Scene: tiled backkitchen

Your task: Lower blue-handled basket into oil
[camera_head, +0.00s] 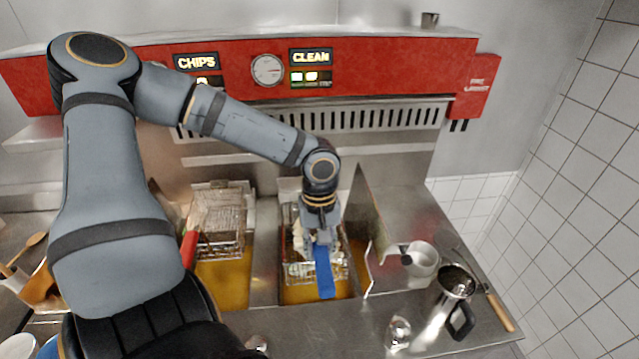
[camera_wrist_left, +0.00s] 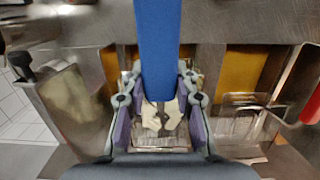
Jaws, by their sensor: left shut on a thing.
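My left gripper (camera_head: 322,240) is shut on the blue handle (camera_head: 323,272) of a wire basket (camera_head: 296,270). The basket is over the right-hand fryer well, with its lower part around the well's opening. Orange-yellow oil (camera_head: 303,294) shows in front of it. I cannot tell how deep the basket sits or whether it touches the oil. In the left wrist view the blue handle (camera_wrist_left: 157,45) runs up between the fingers (camera_wrist_left: 158,98), and pale contents (camera_wrist_left: 160,118) show in the basket. My right gripper is not in view.
A second wire basket (camera_head: 219,225) with a red handle (camera_head: 189,249) stands at the left well. A steel divider (camera_head: 364,225) rises right of the right well. A white pot (camera_head: 421,262), a steel jug (camera_head: 455,285) and a glass (camera_head: 398,333) stand on the right counter.

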